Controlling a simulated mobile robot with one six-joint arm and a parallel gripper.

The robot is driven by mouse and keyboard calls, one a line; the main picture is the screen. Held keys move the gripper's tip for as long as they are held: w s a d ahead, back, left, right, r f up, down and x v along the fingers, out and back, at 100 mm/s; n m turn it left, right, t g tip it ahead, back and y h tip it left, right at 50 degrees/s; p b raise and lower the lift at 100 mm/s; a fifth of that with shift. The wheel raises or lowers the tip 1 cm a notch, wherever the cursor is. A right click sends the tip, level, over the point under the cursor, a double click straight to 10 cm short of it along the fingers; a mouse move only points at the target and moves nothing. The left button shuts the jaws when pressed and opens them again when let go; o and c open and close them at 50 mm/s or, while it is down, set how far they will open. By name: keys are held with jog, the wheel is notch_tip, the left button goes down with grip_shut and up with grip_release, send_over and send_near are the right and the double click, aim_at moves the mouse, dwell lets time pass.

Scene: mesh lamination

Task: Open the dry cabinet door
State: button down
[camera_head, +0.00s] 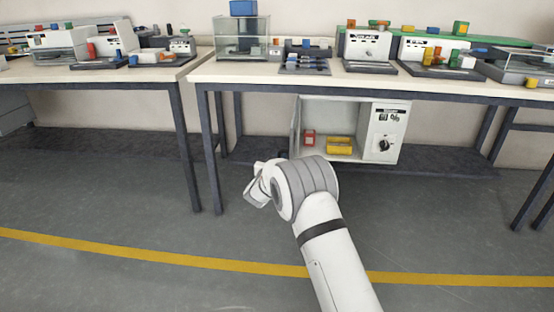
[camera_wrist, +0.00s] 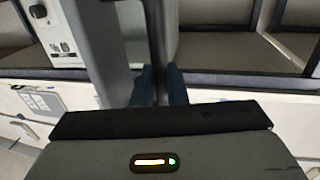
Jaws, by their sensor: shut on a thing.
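The dry cabinet (camera_head: 383,133) is a white box under the right bench, with a knob and label panel at its right. Its interior shows a red and a yellow item. My gripper (camera_head: 258,186) is in front of the cabinet's left side, and my arm hides part of that area. In the wrist view, my gripper (camera_wrist: 163,88) has its dark blue fingers shut around a dark upright bar (camera_wrist: 159,40), apparently the door handle. A grey door frame (camera_wrist: 98,50) runs close beside it. The cabinet panel (camera_wrist: 58,35) shows upside down. The door's exact angle is unclear.
The right bench (camera_head: 245,73) carries several devices and a clear case. Its dark leg (camera_head: 210,150) stands left of the cabinet, near my gripper. A lower shelf (camera_head: 440,168) extends to the right. The floor in front is clear, with a yellow line (camera_head: 180,258).

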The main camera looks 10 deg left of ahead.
jog(key=shift+w+d+r, duration=0.1)
jog(key=shift+r, duration=0.15)
jog(key=c, duration=1.8)
grip_release()
jog(key=shift+f, duration=0.15)
jog(key=shift+a, duration=0.2)
jog(key=p+v, duration=0.2)
jog(key=v, duration=0.5)
jog(key=shift+s+p, duration=0.3)
jog(key=shift+s, duration=0.1)
